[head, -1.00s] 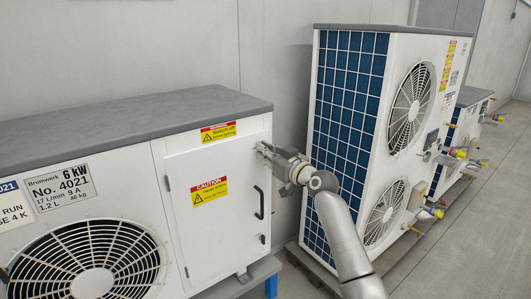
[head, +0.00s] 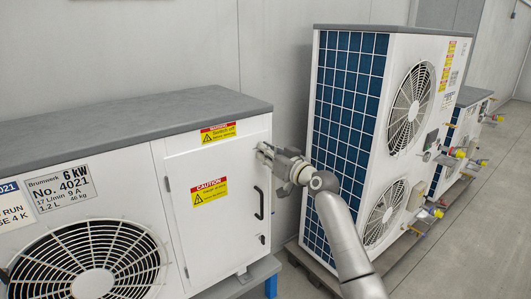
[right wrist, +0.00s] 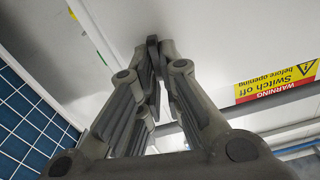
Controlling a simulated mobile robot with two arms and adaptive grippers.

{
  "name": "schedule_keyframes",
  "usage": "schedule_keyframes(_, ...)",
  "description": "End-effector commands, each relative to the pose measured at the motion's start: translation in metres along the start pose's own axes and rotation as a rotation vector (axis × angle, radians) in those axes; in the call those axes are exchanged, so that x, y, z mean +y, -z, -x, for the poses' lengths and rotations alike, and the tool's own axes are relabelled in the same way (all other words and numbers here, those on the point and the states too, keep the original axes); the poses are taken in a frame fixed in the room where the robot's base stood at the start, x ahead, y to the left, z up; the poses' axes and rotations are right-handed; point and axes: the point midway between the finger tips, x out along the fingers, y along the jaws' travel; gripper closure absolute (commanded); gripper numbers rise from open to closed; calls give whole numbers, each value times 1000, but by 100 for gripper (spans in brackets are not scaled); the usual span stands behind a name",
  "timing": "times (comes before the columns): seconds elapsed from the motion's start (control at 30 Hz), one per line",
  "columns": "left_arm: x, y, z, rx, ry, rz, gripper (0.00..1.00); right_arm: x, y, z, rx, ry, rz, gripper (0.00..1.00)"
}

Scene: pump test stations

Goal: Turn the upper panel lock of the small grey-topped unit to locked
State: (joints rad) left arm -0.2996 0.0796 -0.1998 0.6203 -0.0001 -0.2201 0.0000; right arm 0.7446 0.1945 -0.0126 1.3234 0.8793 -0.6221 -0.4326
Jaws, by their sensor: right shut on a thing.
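The small grey-topped unit (head: 130,122) stands at the left in the head view, with a white side panel (head: 222,235). A black handle (head: 259,203) is on the panel, and the small lower panel lock (head: 263,239) shows beneath it. My right gripper (head: 262,151) is at the panel's upper right edge, shut on the upper panel lock. The gripper hides that lock in the head view, so I cannot tell its setting. In the right wrist view my right gripper's fingertips (right wrist: 152,42) are close together against the white surface. My left gripper is not in view.
A tall unit (head: 425,50) with a blue grille stands close to the right of my right gripper. Further units with coloured valves (head: 472,98) stand beyond it. Grey floor (head: 470,240) is clear at the right. A wall runs behind.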

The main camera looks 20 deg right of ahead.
Motion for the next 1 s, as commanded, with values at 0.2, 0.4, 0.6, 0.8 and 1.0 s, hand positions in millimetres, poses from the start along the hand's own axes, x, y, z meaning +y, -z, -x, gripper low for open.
schedule_keyframes(0.2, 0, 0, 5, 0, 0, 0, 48, 3, 0, 0, 0, -1, -196, 100)
schedule_keyframes(0.4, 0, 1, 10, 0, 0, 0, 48, 6, 0, 0, -1, -1, -386, 100)
schedule_keyframes(0.6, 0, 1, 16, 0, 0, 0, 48, 8, -1, 0, 0, -1, -577, 100)
schedule_keyframes(0.8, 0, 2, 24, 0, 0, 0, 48, 10, -2, 0, 0, -1, -769, 100)
schedule_keyframes(1.0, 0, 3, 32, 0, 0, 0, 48, 12, -5, 0, -1, -1, -957, 100)
